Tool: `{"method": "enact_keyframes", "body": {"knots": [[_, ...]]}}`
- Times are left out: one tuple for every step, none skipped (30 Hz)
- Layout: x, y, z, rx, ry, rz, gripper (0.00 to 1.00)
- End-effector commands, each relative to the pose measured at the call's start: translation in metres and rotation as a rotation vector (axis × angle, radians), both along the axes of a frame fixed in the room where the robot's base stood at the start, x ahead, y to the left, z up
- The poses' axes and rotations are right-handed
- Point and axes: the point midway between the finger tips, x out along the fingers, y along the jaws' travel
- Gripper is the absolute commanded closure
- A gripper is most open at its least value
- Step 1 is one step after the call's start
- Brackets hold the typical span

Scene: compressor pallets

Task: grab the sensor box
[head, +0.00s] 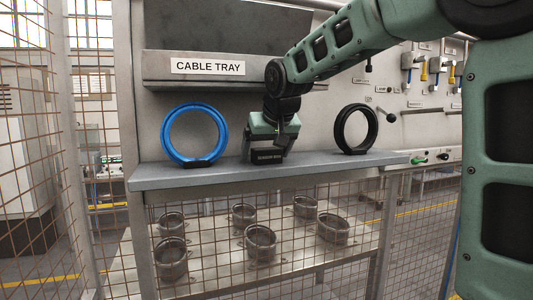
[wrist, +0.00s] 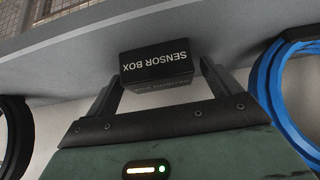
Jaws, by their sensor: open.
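The sensor box (head: 267,157) is a small black box with white lettering, standing on the grey shelf (head: 230,174) between a blue ring and a black ring. In the wrist view the sensor box (wrist: 158,63) lies between the tips of my two fingers, its label upside down. My gripper (head: 266,146) reaches down to it from above and behind. In the wrist view my gripper (wrist: 160,88) is open, one finger at each side of the box. Whether the fingers touch the box I cannot tell.
A blue cable ring (head: 194,108) stands left of the box and a black cable ring (head: 356,106) stands right of it. A tray labelled CABLE TRAY (head: 208,66) juts out above. Wire mesh (head: 280,205) fronts the space below the shelf, where several round metal parts sit.

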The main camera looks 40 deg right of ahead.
Motion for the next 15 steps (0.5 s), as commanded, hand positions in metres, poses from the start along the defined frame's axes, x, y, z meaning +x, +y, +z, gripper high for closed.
{"method": "enact_keyframes", "body": {"knots": [[-0.0001, 0.0000, -0.0002, 0.000, 0.000, 0.000, 0.11], [-0.0001, 0.0001, -0.0001, 0.000, 0.000, 0.000, 0.11], [-0.0001, 0.0001, -0.0001, 0.000, 0.000, 0.000, 0.11], [-0.0002, 0.0002, 0.0000, 0.000, 0.000, 0.000, 0.19], [-0.0002, 0.0002, 0.0000, 0.000, 0.000, 0.000, 0.28], [-0.0002, 0.0002, 0.0000, 0.000, 0.000, 0.000, 0.39], [-0.0002, 0.0002, 0.0000, 0.000, 0.000, 0.000, 0.47], [-0.0002, 0.0002, 0.0000, 0.000, 0.000, 0.000, 0.55], [-0.0002, 0.0002, 0.0000, 0.000, 0.000, 0.000, 0.60], [-0.0003, 0.0002, 0.0001, 0.000, 0.000, 0.000, 0.60], [-0.0002, 0.0002, 0.0003, 0.000, 0.000, 0.000, 0.60], [-0.0003, 0.0002, 0.0004, 0.000, 0.000, 0.000, 0.60], [-0.0003, 0.0002, 0.0004, 0.000, 0.000, 0.000, 0.60], [-0.0003, 0.0002, 0.0004, 0.000, 0.000, 0.000, 0.60], [-0.0003, 0.0002, 0.0004, 0.000, 0.000, 0.000, 0.60]]}}
